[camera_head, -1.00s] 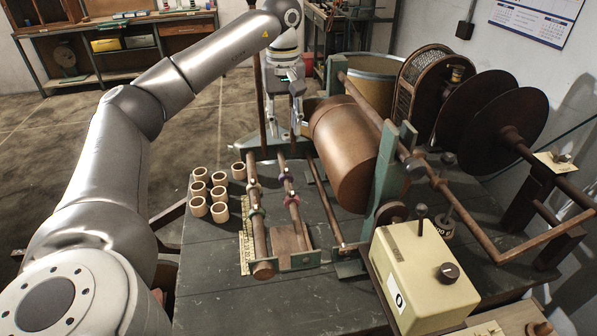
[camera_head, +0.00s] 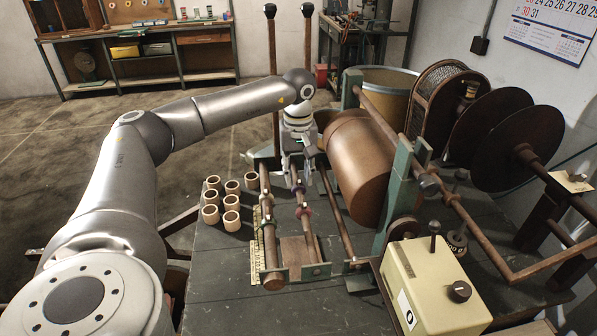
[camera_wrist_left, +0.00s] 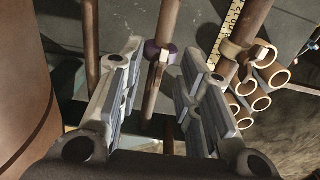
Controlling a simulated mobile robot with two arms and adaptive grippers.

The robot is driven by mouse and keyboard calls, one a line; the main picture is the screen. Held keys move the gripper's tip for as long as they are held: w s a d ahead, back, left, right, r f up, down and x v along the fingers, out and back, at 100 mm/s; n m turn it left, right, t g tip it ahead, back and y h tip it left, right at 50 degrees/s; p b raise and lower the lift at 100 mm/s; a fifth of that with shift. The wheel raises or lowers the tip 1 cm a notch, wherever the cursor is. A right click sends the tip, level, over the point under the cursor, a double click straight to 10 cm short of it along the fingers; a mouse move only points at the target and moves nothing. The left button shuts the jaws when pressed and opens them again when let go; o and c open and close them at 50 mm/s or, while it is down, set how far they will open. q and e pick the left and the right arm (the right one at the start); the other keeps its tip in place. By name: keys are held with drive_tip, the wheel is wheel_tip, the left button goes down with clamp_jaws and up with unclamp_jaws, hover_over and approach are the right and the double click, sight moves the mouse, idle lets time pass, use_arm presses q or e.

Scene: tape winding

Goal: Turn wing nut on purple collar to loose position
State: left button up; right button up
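The purple collar (camera_wrist_left: 151,50) sits around a brown rod in the left wrist view, with a tan wing nut (camera_wrist_left: 161,62) on it. The collar also shows small in the head view (camera_head: 298,188), just below my left gripper (camera_head: 300,176). In the left wrist view my left gripper (camera_wrist_left: 163,58) is open and empty, its two fingers on either side of the rod, with the collar and wing nut seen between the tips. I cannot tell whether a finger touches the wing nut. My right gripper is not in view.
A crimson collar (camera_head: 303,212) sits nearer on the same rod. A parallel rod at left carries a green collar (camera_head: 266,222). Several tan rings (camera_head: 232,203) stand left of the rods. A large brown drum (camera_head: 358,160) is close at right, beside a cream box (camera_head: 438,285).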

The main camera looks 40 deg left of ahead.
use_arm(q)
clamp_jaws()
drive_tip(key=shift+n, duration=0.3)
drive_tip(key=shift+r+n+p, duration=0.1)
drive_tip(key=shift+n+p, duration=0.35)
drive_tip(key=shift+n, duration=0.45)
drive_tip(key=n+p, duration=0.1)
drive_tip(key=n, duration=0.2)
drive_tip(key=shift+s, duration=0.1)
drive_tip(key=n+p, duration=0.1)
drive_tip(key=n, duration=0.6)
drive_tip(key=shift+s, duration=0.1)
drive_tip(key=n+p, duration=0.1)
drive_tip(key=n, duration=0.4)
drive_tip(key=shift+n, duration=0.3)
